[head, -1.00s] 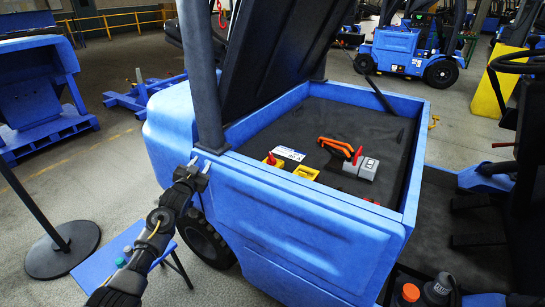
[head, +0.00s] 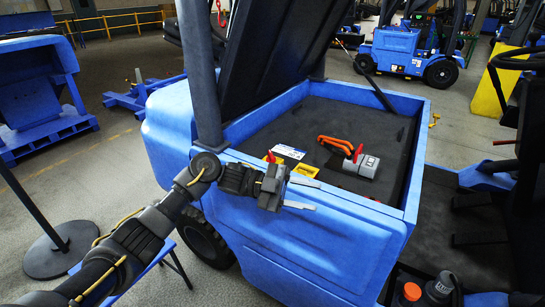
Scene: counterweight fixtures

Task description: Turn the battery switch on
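The open blue compartment (head: 395,195) of the truck holds a grey block (head: 361,166) with a red lever-like part (head: 357,152) and orange loops (head: 335,144) beside it. To their left is a yellow part (head: 306,170) with a white label plate (head: 289,152) and a red knob (head: 270,157). Which red part is the battery switch I cannot tell for sure. My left gripper (head: 312,195) is open, its two fingers apart with nothing seen between them. It is in front of the compartment's near wall, hiding some of the yellow part. My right gripper is not in view.
The blue rim (head: 330,198) of the compartment's near wall lies by my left gripper. A dark raised cover (head: 265,75) stands at the back left, with a dark post (head: 198,75) beside it. Bottles (head: 438,288) stand at the bottom right.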

